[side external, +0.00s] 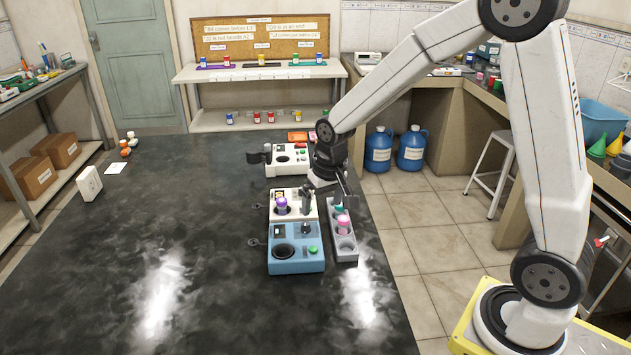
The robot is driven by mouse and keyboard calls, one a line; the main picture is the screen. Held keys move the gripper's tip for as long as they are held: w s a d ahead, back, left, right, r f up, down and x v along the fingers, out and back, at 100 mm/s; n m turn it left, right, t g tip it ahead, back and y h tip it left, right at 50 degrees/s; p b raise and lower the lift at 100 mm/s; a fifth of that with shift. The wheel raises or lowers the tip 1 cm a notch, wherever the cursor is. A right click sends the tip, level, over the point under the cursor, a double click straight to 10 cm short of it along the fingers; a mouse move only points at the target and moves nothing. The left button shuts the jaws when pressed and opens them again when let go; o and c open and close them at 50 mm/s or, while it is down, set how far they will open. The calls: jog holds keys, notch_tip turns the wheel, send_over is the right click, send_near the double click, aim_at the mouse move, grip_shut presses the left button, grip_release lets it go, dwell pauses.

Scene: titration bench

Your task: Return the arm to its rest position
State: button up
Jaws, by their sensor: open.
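My arm reaches in from the right, and its dark wrist hangs over the right edge of the black bench. My gripper (343,186) is open, pointing down just above the far end of a grey rack (345,248). I see nothing held between the fingers, though they are small and partly hidden by the wrist. The rack holds a pink-capped vial (343,221) and a teal-topped item (339,209) near the gripper.
A cream device with a purple-topped vial (282,204), a blue device (296,262) and a white device (290,160) stand left of the rack. A white box (89,184) and small capped vials (128,143) are at far left. The black bench (190,220) is mostly clear.

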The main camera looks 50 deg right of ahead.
jog(key=s+a+f+n, duration=0.1)
jog(key=s+a+n, duration=0.2)
jog(key=s, duration=1)
jog(key=shift+a+f+n+t, duration=0.2)
jog(key=shift+f+n+t, duration=0.1)
jog(key=shift+n+t, duration=0.1)
